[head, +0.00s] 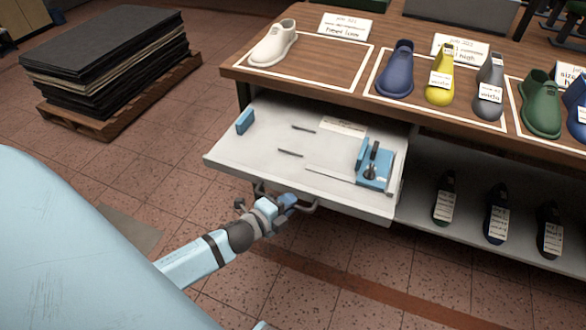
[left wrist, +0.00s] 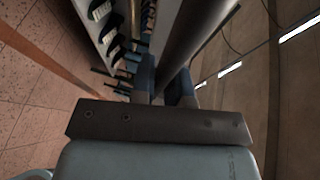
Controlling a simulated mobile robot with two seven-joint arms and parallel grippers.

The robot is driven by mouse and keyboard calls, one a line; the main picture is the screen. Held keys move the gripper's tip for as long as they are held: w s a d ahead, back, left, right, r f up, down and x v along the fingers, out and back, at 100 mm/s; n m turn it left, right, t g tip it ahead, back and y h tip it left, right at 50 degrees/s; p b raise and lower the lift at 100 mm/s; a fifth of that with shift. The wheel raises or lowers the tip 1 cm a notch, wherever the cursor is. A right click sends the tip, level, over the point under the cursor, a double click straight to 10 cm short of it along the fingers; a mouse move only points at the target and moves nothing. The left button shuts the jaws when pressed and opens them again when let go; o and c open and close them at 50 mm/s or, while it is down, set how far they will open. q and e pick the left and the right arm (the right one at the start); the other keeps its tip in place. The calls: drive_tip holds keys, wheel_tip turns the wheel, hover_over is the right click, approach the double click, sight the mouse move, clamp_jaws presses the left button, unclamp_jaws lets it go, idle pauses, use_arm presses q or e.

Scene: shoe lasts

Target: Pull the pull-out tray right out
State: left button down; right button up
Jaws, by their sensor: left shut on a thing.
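The white pull-out tray (head: 250,160) sticks out from under the wooden table top, extended toward me. A dark bar handle (head: 310,209) runs along its front edge. My left gripper (head: 288,200) is shut on this handle. In the left wrist view the gripper's fingers (left wrist: 165,85) close around a grey bar (left wrist: 200,40). On the tray lie a small blue block (head: 245,121), thin dark rods, a label and a blue fixture (head: 373,165). The tray's back end is hidden under the table top. My right gripper is not in view.
The table top (head: 310,76) carries a white shoe last (head: 273,44) and several coloured lasts with labels. A lower shelf (head: 460,228) at right holds dark lasts. A pallet with dark sheets (head: 105,55) stands at left. The tiled floor before the tray is clear.

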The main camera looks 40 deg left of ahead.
use_arm(q)
drive_tip(key=shift+s, duration=0.15)
drive_tip(key=c, duration=1.1)
unclamp_jaws()
drive_tip(key=shift+c, duration=0.2)
drive_tip(key=v, duration=1.3)
drive_tip(key=shift+s, duration=0.4)
drive_tip(key=shift+a, duration=0.1)
